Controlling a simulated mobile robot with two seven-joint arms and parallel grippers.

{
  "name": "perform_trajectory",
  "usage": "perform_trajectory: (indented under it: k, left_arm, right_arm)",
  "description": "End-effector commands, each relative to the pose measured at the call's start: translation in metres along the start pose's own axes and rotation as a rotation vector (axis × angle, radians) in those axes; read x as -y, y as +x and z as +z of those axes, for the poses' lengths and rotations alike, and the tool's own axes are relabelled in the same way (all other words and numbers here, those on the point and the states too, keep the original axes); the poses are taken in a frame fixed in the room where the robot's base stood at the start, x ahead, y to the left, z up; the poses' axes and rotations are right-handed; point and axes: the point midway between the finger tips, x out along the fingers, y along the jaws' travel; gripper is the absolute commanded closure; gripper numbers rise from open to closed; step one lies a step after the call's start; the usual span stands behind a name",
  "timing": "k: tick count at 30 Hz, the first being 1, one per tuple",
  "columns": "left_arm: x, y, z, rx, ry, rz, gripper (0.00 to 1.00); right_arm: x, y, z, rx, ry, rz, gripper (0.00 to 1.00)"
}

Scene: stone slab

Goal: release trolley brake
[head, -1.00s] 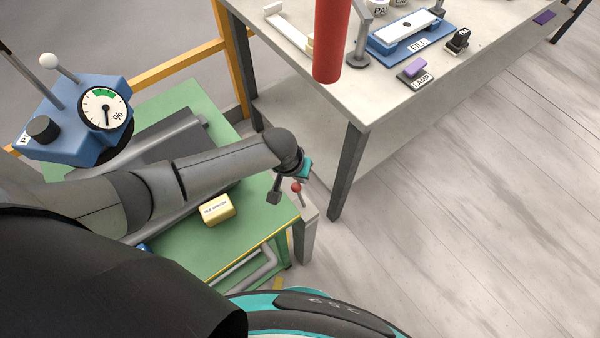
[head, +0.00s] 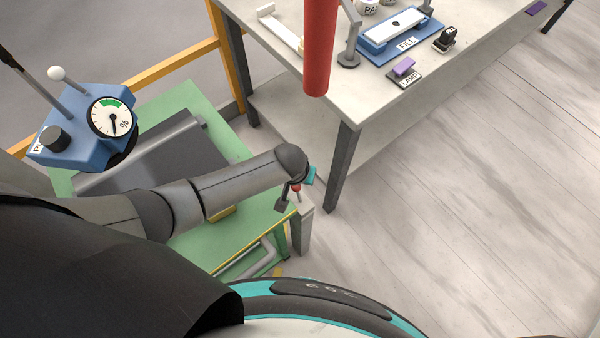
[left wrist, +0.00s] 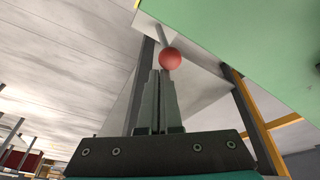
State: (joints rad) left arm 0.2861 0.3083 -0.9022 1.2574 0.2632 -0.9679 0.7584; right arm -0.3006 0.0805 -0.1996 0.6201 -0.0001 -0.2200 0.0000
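The trolley (head: 190,107) has a green top with a yellow edge. A brake lever with a red ball knob (head: 297,188) stands at its right corner. My left gripper (head: 283,204) is beside the knob at that corner, partly hidden by my wrist. In the left wrist view the red knob (left wrist: 170,58) sits just past the fingertips, on a pale rod under the green trolley top (left wrist: 260,40). The fingers (left wrist: 158,74) are close together with nothing visible between them. I cannot tell whether they touch the knob. My right gripper is not in view.
A blue gauge unit (head: 75,140) and a grey slab-like piece (head: 150,160) are on the trolley. A yellow box (head: 222,213) is mostly hidden behind my arm. A worktable (head: 340,105) stands beyond, with a red column (head: 320,50) in front. Floor at right is clear.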

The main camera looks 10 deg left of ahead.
Motion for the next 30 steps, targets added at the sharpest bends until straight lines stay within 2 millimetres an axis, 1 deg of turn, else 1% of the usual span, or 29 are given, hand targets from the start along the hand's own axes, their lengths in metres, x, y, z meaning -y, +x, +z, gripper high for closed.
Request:
perform_trajectory:
  k: [1, 5, 12, 18, 19, 25, 30]
  left_arm:
    - [-0.003, -0.001, 0.005, 0.009, 0.000, 0.001, 1.00]
    - [-0.008, -0.003, 0.009, 0.012, -0.001, 0.000, 1.00]
    - [-0.024, -0.005, 0.022, 0.015, -0.002, 0.000, 1.00]
    - [-0.036, -0.003, 0.033, 0.015, -0.001, -0.002, 1.00]
    - [-0.034, -0.002, 0.031, 0.012, 0.000, -0.005, 1.00]
    - [-0.032, -0.002, 0.030, 0.012, 0.001, -0.007, 1.00]
    - [-0.032, -0.007, 0.029, 0.012, 0.000, -0.009, 1.00]
  right_arm:
    - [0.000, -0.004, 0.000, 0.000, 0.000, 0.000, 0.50]
    - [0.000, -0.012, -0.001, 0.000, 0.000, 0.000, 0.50]
    - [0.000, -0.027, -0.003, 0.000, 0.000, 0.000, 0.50]
    - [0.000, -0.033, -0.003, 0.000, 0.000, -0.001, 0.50]
    - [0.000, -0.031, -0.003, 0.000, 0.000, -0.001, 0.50]
    - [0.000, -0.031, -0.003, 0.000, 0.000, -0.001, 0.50]
    - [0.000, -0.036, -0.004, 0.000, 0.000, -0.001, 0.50]
